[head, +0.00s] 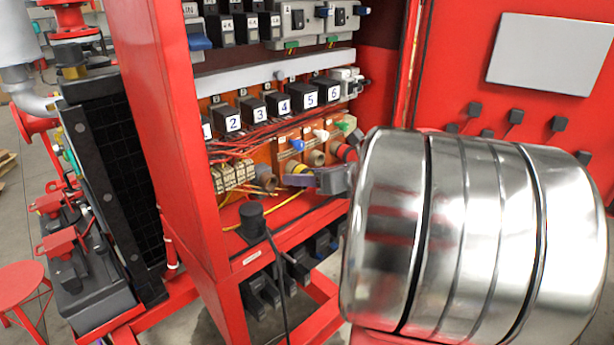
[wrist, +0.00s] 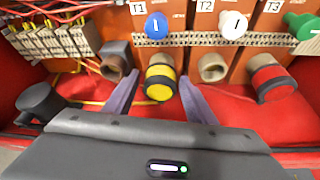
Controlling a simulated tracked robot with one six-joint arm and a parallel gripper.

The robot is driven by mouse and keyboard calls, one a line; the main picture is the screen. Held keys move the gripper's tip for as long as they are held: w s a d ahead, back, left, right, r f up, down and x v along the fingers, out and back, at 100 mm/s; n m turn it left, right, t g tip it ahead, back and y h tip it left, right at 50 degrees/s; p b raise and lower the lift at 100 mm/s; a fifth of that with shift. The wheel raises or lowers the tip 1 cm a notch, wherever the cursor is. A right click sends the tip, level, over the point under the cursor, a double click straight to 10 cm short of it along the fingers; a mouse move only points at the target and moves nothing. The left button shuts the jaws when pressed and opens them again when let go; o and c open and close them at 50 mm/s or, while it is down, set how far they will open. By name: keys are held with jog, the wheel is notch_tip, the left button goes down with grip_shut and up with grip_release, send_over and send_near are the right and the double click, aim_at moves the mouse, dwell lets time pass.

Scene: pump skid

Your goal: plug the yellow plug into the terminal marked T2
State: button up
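The yellow plug (wrist: 160,82), with a dark band, sits low in the cabinet below a blue knob (wrist: 157,26). It also shows in the head view (head: 294,168). My gripper (wrist: 159,92) is open, its two fingers on either side of the yellow plug with visible gaps. In the head view my gripper (head: 325,180) is partly hidden by my arm. The label T2 (wrist: 206,6) is on the orange panel, left of a white knob (wrist: 233,25). A brown, open-ended socket (wrist: 213,67) is right of the plug, below T2. I cannot tell how deep the fingers reach.
Another brown socket (wrist: 113,68) is at left and a red-banded plug (wrist: 268,80) at right. A terminal block (wrist: 55,42) with red wires and a black cylindrical part (wrist: 40,103) stand at left. The red cabinet wall (head: 175,120) bounds the left side.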

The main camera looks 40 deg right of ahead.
jog(key=c, duration=0.9)
jog(key=shift+s, duration=0.25)
jog(key=shift+s, duration=0.7)
jog(key=shift+s, duration=0.35)
jog(key=shift+s, duration=0.35)
jog(key=shift+s, duration=0.35)
jog(key=shift+s, duration=0.25)
